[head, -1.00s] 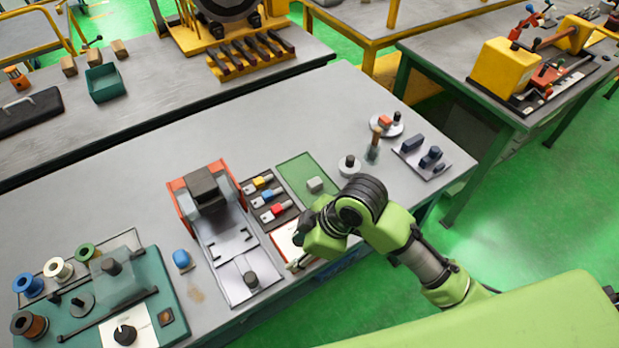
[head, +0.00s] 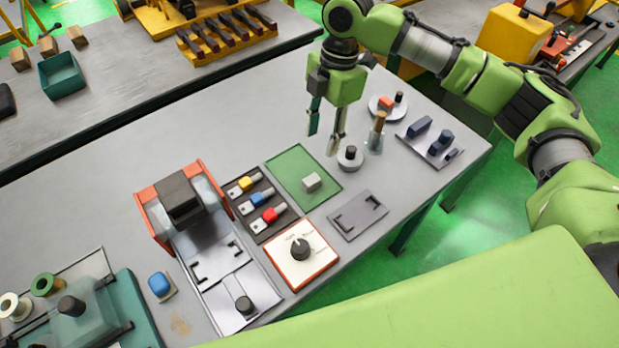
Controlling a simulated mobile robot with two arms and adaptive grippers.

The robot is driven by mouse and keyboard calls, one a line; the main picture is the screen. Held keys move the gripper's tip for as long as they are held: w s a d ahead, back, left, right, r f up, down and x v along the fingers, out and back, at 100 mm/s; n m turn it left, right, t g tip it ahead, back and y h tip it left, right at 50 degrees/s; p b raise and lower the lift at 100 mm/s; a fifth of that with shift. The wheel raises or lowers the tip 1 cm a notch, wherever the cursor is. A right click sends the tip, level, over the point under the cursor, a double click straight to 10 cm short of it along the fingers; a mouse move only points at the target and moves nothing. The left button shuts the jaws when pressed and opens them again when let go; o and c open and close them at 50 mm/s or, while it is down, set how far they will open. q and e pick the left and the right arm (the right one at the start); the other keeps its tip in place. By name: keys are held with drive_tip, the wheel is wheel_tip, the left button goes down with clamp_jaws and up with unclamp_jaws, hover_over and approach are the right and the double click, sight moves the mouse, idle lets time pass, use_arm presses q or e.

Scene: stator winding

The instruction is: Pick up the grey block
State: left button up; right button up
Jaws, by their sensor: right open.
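The small grey block (head: 312,182) rests on the green mat (head: 292,164) in the middle of the table. My right gripper (head: 322,143) hangs above the table with its fingers pointing down, beyond the block and slightly to its right. Its two fingers are apart and nothing is between them. The block is fully visible and apart from the gripper. My left gripper does not show.
A black tray with coloured connectors (head: 262,205) lies left of the mat. A white panel with a black knob (head: 297,258) is in front. A round base with a dark knob (head: 350,158) stands close to the right fingers. A grey plate (head: 357,215) lies to the right.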

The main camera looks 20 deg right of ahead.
drive_tip(key=p, duration=0.1)
hover_over(312, 179)
drive_tip(key=d, duration=0.2)
drive_tip(key=f, duration=0.7)
drive_tip(key=shift+w+a, duration=0.15)
drive_tip(key=shift+a, duration=0.1)
drive_tip(key=shift+f, duration=0.35)
drive_tip(key=f+p, duration=0.1)
drive_tip(key=f, duration=0.1)
drive_tip(key=a+f+p, duration=0.1)
drive_tip(key=f, duration=0.1)
drive_tip(key=shift+a+f+p, duration=0.15)
drive_tip(key=shift+f+p, duration=0.15)
drive_tip(key=shift+f, duration=0.35)
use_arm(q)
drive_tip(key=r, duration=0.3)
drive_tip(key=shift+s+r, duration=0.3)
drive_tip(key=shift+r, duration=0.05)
use_arm(e)
clamp_jaws()
